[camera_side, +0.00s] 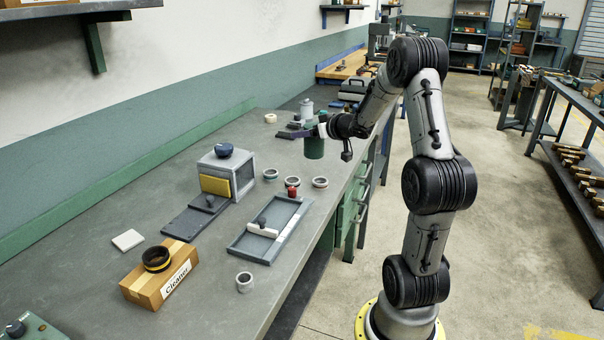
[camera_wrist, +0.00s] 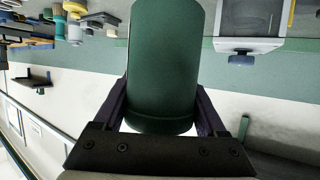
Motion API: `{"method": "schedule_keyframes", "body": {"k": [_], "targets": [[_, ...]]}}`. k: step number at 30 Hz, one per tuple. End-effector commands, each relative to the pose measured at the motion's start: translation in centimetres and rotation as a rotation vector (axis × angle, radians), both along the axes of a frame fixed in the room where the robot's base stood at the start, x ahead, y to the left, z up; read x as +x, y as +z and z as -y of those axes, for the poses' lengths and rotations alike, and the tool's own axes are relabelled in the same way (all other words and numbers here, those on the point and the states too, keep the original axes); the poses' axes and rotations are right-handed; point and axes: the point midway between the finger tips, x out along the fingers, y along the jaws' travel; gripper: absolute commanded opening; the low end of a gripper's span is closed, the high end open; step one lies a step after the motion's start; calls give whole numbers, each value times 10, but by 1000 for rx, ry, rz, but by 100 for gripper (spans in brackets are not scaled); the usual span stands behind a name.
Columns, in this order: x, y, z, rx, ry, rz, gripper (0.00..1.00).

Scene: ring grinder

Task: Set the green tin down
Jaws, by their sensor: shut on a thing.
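The green tin (camera_side: 314,149) is a dark green cylinder near the right edge of the grey workbench, towards its far part. My gripper (camera_side: 318,130) is shut on the tin and reaches it from the right. In the wrist view the tin (camera_wrist: 165,60) stands out large between the two dark fingers of my gripper (camera_wrist: 163,108). In the side view the tin looks upright. I cannot tell whether its base touches the bench or hangs a little above it.
A grey box machine (camera_side: 222,162) with a yellow panel stands left of the tin. Several rings, such as the pale one (camera_side: 320,182), lie nearer the camera, beside a shallow tray (camera_side: 255,240). A white canister (camera_side: 307,109) stands behind. A cardboard box (camera_side: 150,290) bears a black ring.

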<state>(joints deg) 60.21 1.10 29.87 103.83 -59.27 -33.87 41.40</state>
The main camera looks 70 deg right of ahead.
Motion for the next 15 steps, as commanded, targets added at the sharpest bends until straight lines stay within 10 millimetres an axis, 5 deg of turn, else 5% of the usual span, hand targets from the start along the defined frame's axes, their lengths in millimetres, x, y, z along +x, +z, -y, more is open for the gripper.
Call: {"method": "schedule_keyframes", "body": {"k": [5,15], "targets": [[2,-7,18,-1,-18,2,0],[51,-40,73,-2,-16,1,0]]}}
